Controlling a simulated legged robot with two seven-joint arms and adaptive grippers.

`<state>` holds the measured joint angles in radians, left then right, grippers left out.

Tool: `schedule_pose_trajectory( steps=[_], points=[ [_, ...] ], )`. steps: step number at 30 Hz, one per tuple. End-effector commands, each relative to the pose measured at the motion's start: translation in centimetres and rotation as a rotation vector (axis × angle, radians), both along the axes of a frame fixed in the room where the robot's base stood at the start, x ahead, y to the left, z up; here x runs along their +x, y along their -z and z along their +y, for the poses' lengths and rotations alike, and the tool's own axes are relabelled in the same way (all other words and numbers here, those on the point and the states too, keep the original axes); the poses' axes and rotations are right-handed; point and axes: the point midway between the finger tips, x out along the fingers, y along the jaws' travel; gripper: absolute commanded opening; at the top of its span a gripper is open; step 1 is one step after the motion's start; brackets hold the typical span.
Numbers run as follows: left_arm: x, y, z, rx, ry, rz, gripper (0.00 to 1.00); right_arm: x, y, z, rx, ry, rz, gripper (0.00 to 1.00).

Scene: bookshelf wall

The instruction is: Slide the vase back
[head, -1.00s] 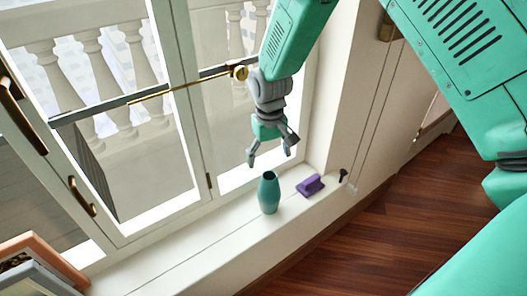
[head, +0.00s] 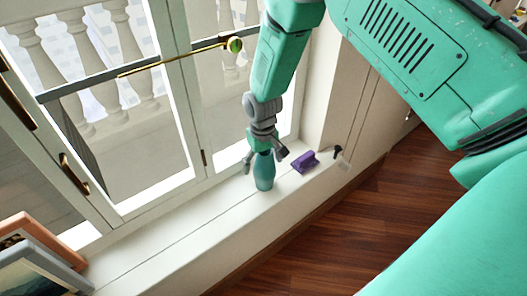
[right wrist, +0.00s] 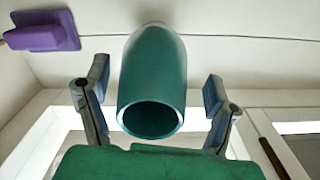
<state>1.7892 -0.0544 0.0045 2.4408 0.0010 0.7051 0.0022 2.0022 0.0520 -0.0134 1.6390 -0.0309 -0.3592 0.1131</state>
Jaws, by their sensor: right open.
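A teal vase (head: 264,174) stands upright on the white window sill. In the right wrist view the vase (right wrist: 153,75) shows its open mouth toward the camera. My right gripper (head: 265,160) is directly above the vase, pointing down, with its fingers spread on either side of the vase's upper part. In the right wrist view the open fingers of my right gripper (right wrist: 153,95) flank the vase with a gap on each side. The vase's mouth is hidden by the gripper in the head view. My left gripper is not in view.
A purple object (head: 304,162) lies on the sill (head: 205,232) just right of the vase, with a small black item (head: 337,151) beyond it. Window panes with a brass handle rod (head: 180,60) stand behind. Picture frames (head: 40,262) lean at lower left. The sill left of the vase is clear.

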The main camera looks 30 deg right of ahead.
Motion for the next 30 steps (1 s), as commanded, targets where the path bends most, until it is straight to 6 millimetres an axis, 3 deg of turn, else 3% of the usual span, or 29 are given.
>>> schedule_pose_trajectory(
  steps=[6, 16, 21, 22, 30],
  points=[
    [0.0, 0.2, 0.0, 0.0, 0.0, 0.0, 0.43, 0.0, 1.9, -0.3, 0.003, 0.002, 0.001, 0.78],
    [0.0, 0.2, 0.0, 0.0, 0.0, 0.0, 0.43, 0.0, 2.0, -0.1, 0.001, 0.002, 0.0, 0.78],
    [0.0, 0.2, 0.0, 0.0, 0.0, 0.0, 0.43, 0.0, 1.9, -0.1, 0.0, 0.001, 0.0, 0.18],
    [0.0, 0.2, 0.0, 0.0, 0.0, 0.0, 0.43, 0.0, 1.9, -0.1, 0.0, 0.001, 0.0, 0.14],
    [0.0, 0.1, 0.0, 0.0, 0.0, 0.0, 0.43, -0.1, 1.9, -0.2, 0.002, 0.003, 0.0, 0.14]
  ],
)
